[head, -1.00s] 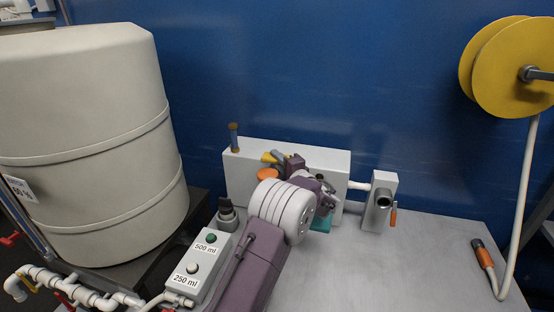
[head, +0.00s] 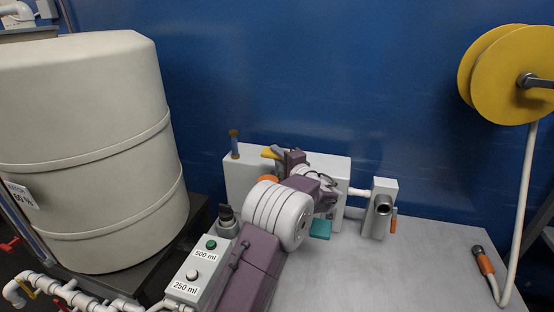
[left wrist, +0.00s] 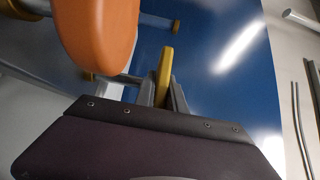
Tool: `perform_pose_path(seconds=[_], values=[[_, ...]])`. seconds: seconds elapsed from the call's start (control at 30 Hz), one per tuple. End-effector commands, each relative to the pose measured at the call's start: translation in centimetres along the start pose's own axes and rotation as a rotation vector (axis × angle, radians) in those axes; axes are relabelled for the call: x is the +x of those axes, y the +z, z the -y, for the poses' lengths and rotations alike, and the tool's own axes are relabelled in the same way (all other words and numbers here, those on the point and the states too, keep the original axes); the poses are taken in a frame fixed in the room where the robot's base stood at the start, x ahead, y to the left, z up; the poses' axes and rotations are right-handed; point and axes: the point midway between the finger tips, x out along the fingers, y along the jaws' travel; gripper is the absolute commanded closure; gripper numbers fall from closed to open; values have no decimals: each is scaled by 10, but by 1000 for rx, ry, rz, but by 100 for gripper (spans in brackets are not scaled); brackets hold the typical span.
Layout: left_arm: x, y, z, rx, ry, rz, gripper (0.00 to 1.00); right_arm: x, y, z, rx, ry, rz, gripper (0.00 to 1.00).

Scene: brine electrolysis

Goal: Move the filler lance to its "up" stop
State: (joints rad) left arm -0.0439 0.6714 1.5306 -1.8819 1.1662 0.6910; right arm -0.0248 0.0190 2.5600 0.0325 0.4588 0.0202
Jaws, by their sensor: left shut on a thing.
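A short yellow bar (head: 270,153), which looks like the filler lance's handle, stands out above the front of a white housing (head: 240,180). My left gripper (head: 276,150) is at this bar, in front of the housing's upper edge. In the left wrist view, the gripper's grey fingers (left wrist: 165,94) are shut on the yellow bar (left wrist: 165,68), whose far end shows past the tips. An orange round knob (head: 267,179) is just below the gripper; it looms close in the left wrist view (left wrist: 98,32). My arm hides much of the housing's front. My right gripper is not in view.
A grey box with 500 ml and 250 ml buttons (head: 198,268) stands left of my arm. A large cream tank (head: 85,150) fills the left. A grey unit with an orange handle (head: 381,205) stands right of the housing.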

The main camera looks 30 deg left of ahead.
Motion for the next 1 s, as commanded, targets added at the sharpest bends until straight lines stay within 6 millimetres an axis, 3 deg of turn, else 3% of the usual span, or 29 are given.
perform_pose_path(seconds=[0.13, 0.17, 0.23, 0.57, 1.0], values=[[0, -1, 6, -6, -9, -3, 100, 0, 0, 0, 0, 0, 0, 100], [0, -1, 6, -6, -9, -3, 83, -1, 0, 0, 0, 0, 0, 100], [0, -1, 6, -6, -9, -3, 64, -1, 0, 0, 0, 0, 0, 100], [-2, -1, 3, -4, -6, -2, 64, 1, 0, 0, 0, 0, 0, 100], [-84, -2, 3, -5, -7, -5, 64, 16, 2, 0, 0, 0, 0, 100]])
